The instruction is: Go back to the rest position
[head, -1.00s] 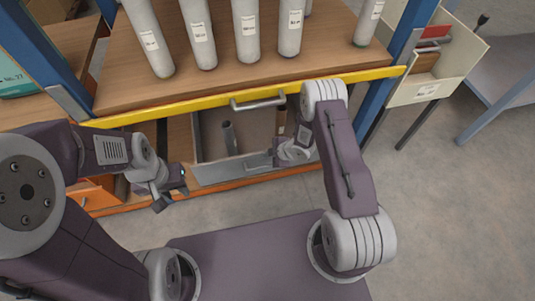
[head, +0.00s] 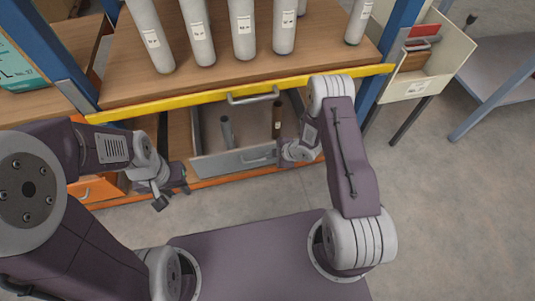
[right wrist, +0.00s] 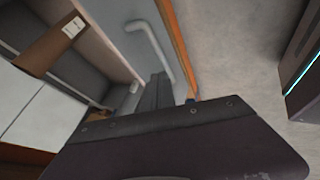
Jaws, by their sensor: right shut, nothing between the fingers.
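My left gripper (head: 173,194) hangs at the left in front of the rack, its fingers apart and nothing seen between them. My right gripper (head: 281,151) is at the right front corner of the open grey drawer (head: 208,166) and is shut and empty; its tips are small in the head view. In the right wrist view its dark fingers (right wrist: 155,92) show close together beside the drawer's handle (right wrist: 158,52). I cannot tell whether they touch the drawer.
The drawer holds a grey tube (head: 227,132) and a brown tube (head: 277,118). Above is a wooden shelf (head: 130,88) with several grey cylinders and a yellow front beam (head: 180,101). A cream bin (head: 446,62) hangs at right.

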